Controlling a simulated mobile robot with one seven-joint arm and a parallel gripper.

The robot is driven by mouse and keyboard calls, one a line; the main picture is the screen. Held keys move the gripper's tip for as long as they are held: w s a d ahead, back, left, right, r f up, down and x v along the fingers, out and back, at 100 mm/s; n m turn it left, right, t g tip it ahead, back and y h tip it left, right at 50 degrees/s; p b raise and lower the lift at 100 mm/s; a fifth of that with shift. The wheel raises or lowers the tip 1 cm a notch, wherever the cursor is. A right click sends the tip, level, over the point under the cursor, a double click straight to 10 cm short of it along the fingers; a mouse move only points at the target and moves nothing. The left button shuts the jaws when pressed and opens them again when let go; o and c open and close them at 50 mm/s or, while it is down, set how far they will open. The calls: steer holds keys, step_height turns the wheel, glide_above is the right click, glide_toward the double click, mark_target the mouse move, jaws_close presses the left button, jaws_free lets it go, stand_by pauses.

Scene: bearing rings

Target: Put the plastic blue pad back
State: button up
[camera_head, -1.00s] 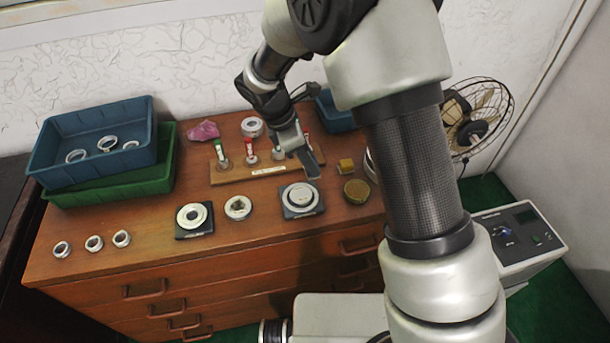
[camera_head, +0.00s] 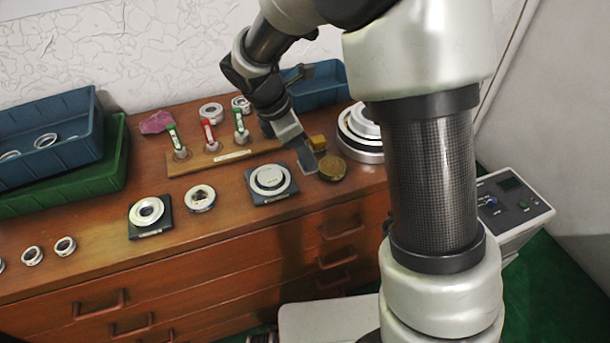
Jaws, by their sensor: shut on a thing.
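My gripper (camera_head: 301,150) points down over the right part of the cabinet top, just left of a round brass-coloured disc. It is shut on a small flat grey-blue piece (camera_head: 308,165); this may be the plastic blue pad, but it is too small and partly hidden to be sure. I cannot tell whether it touches the wood. Two dark blue-grey square pads lie on the top, one under a large ring (camera_head: 271,178) and one under a smaller ring (camera_head: 147,211).
The brass disc (camera_head: 332,167) and a yellow block (camera_head: 317,143) are close to my gripper. Stacked rings (camera_head: 361,150) stand right. A wooden rack (camera_head: 205,160) holds red- and green-topped pieces. Blue (camera_head: 50,165) and green (camera_head: 110,175) trays stand left. The front strip of wood is mostly clear.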

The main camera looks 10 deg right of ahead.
mark_target(301, 165)
steer(key=shift+f+b, duration=0.65)
steer(key=shift+f, duration=2.15)
steer(key=shift+f, duration=0.15)
steer(key=o, duration=1)
